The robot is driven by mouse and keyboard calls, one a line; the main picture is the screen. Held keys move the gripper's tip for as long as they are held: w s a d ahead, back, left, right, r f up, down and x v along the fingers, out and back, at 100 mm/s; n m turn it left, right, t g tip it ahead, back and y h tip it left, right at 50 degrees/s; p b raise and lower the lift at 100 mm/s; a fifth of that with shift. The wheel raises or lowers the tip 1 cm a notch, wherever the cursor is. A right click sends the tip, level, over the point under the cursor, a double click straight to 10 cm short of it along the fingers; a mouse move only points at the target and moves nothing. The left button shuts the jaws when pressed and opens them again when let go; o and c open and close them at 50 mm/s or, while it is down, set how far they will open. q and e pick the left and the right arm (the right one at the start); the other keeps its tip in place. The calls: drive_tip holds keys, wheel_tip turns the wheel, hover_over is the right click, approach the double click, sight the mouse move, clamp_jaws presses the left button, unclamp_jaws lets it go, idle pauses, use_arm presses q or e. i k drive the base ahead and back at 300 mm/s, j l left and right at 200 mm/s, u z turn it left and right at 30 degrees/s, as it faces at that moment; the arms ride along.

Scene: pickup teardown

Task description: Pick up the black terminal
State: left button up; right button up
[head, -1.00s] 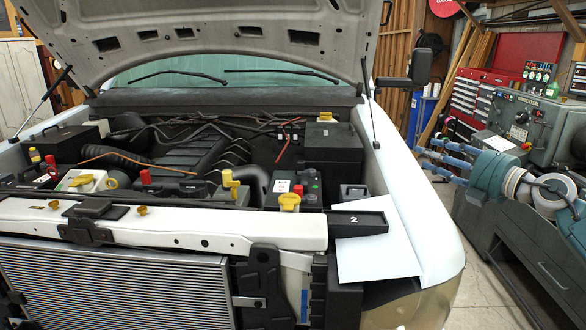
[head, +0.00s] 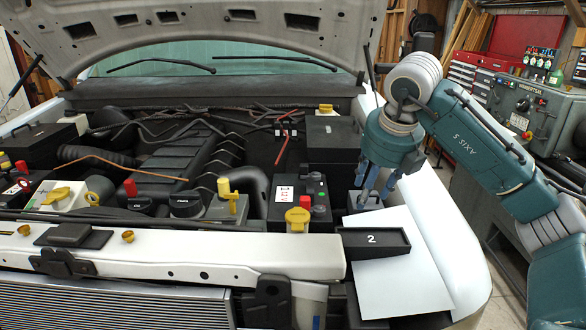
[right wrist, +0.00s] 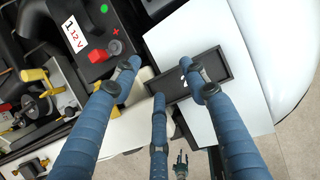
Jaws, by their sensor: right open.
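A black battery marked 12 V (head: 284,212) sits in the engine bay, left of my right gripper. It has a red terminal (head: 305,201) and a small green piece (head: 322,189) on top. In the right wrist view the battery (right wrist: 72,12) shows its red terminal (right wrist: 97,56). I cannot pick out a black terminal with certainty. My right gripper (head: 376,182) is open, with its blue fingers spread and empty. It is over the right side of the bay, and its fingers (right wrist: 160,80) appear above the tray in the wrist view.
A yellow cap (head: 298,216) stands in front of the battery. The raised hood (head: 200,22) hangs above. A workbench with a machine (head: 535,100) stands at the right.

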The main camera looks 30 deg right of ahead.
sight(304, 173)
drive_tip(key=i, duration=1)
